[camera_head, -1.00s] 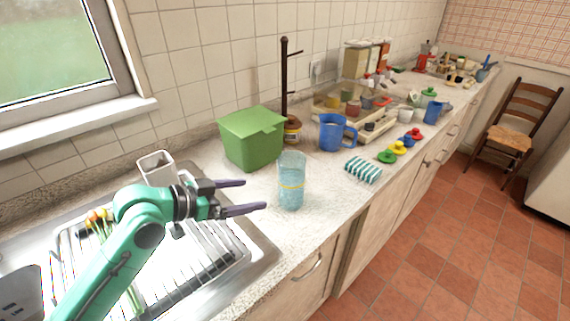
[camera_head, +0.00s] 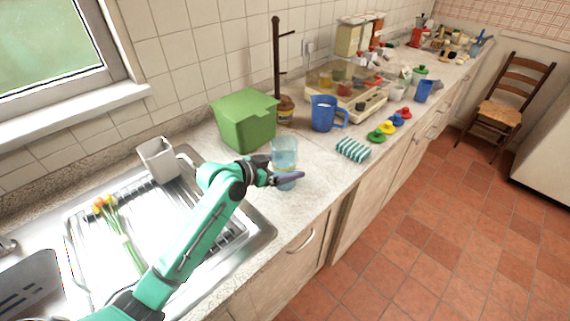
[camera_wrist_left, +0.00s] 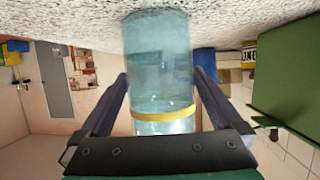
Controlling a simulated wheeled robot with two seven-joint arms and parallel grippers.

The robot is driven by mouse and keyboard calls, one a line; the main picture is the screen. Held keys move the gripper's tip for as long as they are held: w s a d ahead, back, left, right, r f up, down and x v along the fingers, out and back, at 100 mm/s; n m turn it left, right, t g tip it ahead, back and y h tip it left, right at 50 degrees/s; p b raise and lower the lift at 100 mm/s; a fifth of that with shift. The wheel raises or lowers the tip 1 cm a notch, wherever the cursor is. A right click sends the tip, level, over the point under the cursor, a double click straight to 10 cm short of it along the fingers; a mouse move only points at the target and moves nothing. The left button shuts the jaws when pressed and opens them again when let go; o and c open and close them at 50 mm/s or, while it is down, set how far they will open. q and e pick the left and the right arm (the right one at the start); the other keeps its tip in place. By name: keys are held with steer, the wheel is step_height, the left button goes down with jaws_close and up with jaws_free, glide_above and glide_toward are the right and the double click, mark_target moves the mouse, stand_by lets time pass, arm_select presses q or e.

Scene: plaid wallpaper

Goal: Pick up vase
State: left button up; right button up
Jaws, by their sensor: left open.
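The vase is a clear, pale blue glass cylinder with a yellow band, and it stands upright on the counter. In the head view the vase (camera_head: 285,152) is partly hidden by my left gripper (camera_head: 288,179). In the left wrist view the vase (camera_wrist_left: 160,65) stands between the two dark fingers of the gripper (camera_wrist_left: 160,100), with one finger on each side. The left gripper is open around the vase, and small gaps seem to show beside the glass. My right gripper is not in view.
A green lidded box (camera_head: 245,122) stands close behind the vase. A blue mug (camera_head: 323,113) and a striped cloth (camera_head: 352,150) are to the right. A sink drainer (camera_head: 150,225) with a tulip bunch (camera_head: 122,240) and a white container (camera_head: 158,160) lie left. The counter's front edge is near.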

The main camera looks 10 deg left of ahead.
arm_select(q)
steer(key=shift+a, duration=0.15)
steer(key=c, duration=1.4)
steer(key=shift+r, duration=0.15)
